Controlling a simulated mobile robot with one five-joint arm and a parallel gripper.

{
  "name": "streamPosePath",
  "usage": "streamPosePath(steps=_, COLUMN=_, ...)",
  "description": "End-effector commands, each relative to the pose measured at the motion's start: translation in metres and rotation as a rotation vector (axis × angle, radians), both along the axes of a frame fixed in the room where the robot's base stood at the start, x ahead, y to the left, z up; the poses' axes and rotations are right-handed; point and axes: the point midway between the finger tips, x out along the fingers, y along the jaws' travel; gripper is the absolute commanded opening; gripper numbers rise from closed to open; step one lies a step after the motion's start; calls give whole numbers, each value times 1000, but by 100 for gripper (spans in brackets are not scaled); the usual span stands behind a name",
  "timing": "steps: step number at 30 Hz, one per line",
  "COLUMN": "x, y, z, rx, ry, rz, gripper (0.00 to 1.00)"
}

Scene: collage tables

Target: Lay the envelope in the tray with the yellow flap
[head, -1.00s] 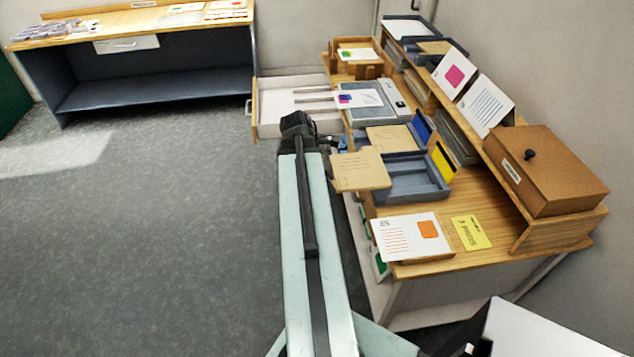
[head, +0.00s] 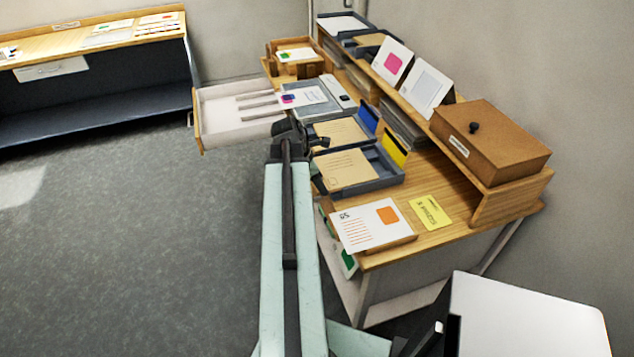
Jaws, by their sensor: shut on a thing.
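A tan envelope (head: 345,170) lies level across the grey-blue tray (head: 385,178) with the yellow flap (head: 395,150). It covers most of the tray's floor; I cannot tell whether it rests on the floor or is just above it. My gripper (head: 318,146) is at the envelope's far left edge and is shut on it, with the fingers partly hidden by my arm. A second tan envelope (head: 338,131) lies in the tray behind, which has a blue flap (head: 368,117).
A white card with an orange square (head: 362,226) and a yellow card (head: 430,212) lie in front. A brown lidded box (head: 490,145) stands on the raised shelf at right. An open drawer (head: 236,110) juts out at the back left.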

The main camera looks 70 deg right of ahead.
Motion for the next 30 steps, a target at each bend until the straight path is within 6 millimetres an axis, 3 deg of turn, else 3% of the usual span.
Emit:
streamPosePath(steps=10, x=1, y=0, z=-5, rx=0, ry=0, rz=0, gripper=5)
streamPosePath(steps=11, x=1, y=0, z=-5, rx=0, ry=0, rz=0, gripper=47)
streamPosePath(steps=13, x=1, y=0, z=-5, rx=0, ry=0, rz=0, gripper=66)
streamPosePath(steps=14, x=1, y=0, z=-5, rx=0, ry=0, rz=1, gripper=69)
streamPosePath(steps=24, x=2, y=1, z=-3, rx=0, ry=0, rz=1, gripper=69)
streamPosePath(steps=30, x=7, y=5, z=20, rx=0, ry=0, rz=1, gripper=69)
